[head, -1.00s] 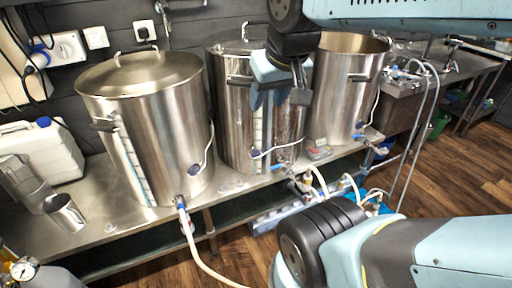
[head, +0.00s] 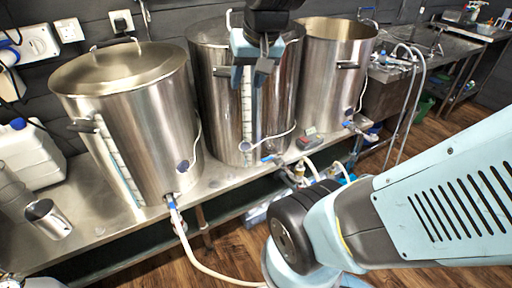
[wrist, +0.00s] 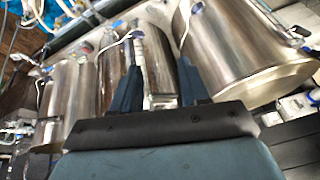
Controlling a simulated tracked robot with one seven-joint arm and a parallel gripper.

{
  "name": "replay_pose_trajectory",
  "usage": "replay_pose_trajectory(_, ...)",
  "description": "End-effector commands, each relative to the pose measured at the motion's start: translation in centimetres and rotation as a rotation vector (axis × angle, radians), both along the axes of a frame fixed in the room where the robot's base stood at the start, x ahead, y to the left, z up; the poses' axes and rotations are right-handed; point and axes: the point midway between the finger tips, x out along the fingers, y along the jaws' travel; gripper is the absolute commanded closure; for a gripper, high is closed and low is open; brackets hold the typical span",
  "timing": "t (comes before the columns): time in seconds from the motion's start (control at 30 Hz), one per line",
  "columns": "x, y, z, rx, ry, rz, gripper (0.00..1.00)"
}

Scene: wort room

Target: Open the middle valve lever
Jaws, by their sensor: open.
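The middle steel kettle (head: 222,110) stands on the bench between two others. At its foot is a valve with a small blue lever (head: 270,158); the lever's exact angle is too small to tell. My gripper (head: 251,76) is open and empty, pointing down in front of the middle kettle's upper part, well above the valve. In the wrist view my gripper (wrist: 160,62) shows two dark blue fingers apart, with the middle kettle (wrist: 112,70) behind them. A blue valve part (wrist: 118,24) shows beyond the fingertips.
The left kettle (head: 130,110) has a lid and a blue-handled valve (head: 171,200) with a hose. The right kettle (head: 328,75) is open-topped. A small red-grey device (head: 308,141) lies on the bench (head: 215,178). Hoses and fittings crowd below the middle valve.

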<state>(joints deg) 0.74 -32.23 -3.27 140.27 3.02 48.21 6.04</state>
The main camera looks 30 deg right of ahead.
Motion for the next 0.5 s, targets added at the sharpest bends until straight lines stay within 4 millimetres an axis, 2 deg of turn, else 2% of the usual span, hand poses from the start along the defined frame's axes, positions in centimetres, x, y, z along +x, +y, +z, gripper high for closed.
replay_pose_trajectory(0.1, 3.0, -0.8, -1.5, 0.057, 0.049, -0.095, 0.55)
replay_pose_trajectory(0.27, 6.6, -2.2, -3.8, 0.124, 0.103, -0.230, 0.55)
replay_pose_trajectory(0.5, 11.6, -4.6, -8.4, 0.202, 0.184, -0.445, 0.55)
